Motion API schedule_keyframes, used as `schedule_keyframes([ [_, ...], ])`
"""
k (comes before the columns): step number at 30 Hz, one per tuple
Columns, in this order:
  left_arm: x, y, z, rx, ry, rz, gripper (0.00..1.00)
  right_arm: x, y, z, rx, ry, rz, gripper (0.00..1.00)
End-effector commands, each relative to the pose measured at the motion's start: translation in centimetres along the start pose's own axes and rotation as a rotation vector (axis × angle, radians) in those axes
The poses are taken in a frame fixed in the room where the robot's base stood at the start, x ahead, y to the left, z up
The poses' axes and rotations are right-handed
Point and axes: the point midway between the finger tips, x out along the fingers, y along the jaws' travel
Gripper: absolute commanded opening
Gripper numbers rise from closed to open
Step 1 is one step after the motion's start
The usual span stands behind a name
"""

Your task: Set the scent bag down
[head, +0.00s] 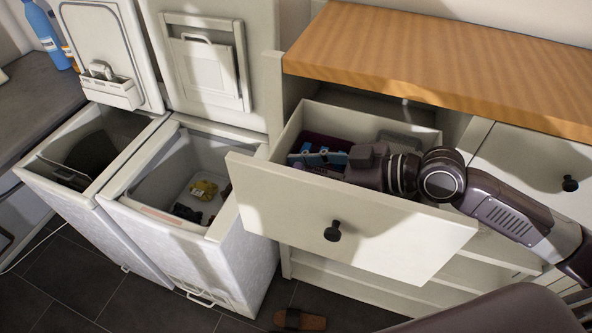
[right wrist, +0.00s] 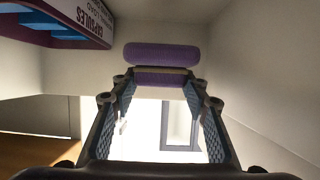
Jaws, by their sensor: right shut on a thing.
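The scent bag (right wrist: 160,55) is a purple, pillow-like thing at the fingertips of my right gripper (right wrist: 160,77). The right gripper is shut on it. In the head view the right gripper (head: 348,163) reaches from the right into the open drawer (head: 350,215). The bag cannot be made out in the head view. In the right wrist view, pale walls surround the gripper, and I cannot tell whether the bag touches anything. My left gripper is not in view.
A purple and blue capsules box (right wrist: 75,22) is close by at upper left in the wrist view. A wooden countertop (head: 440,65) overhangs the drawer. Two open toploaders (head: 190,240) stand left; the nearer holds dark clothes and a yellow item (head: 203,189).

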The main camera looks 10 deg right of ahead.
Motion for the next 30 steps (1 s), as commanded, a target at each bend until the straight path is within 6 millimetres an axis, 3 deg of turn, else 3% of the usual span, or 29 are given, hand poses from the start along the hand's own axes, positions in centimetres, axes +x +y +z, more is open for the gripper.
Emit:
schedule_keyframes([
  [1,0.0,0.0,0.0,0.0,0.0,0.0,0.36,0.0,0.0,0.1,0.002,-0.003,-0.001,0.26],
  [2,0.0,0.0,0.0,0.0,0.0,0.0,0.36,0.0,0.0,0.2,0.002,-0.003,-0.001,0.43],
  [6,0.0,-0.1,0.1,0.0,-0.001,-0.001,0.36,0.0,0.0,0.2,0.003,-0.004,-0.001,0.58],
  [15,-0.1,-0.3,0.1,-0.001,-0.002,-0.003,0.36,0.0,0.0,0.1,0.003,-0.005,-0.001,0.59],
  [20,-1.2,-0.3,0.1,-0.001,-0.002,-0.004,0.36,-0.5,0.0,-1.1,0.003,-0.003,-0.001,0.59],
  [30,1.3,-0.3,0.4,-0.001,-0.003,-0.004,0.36,-4.0,0.1,-0.3,0.004,-0.011,0.002,0.59],
])
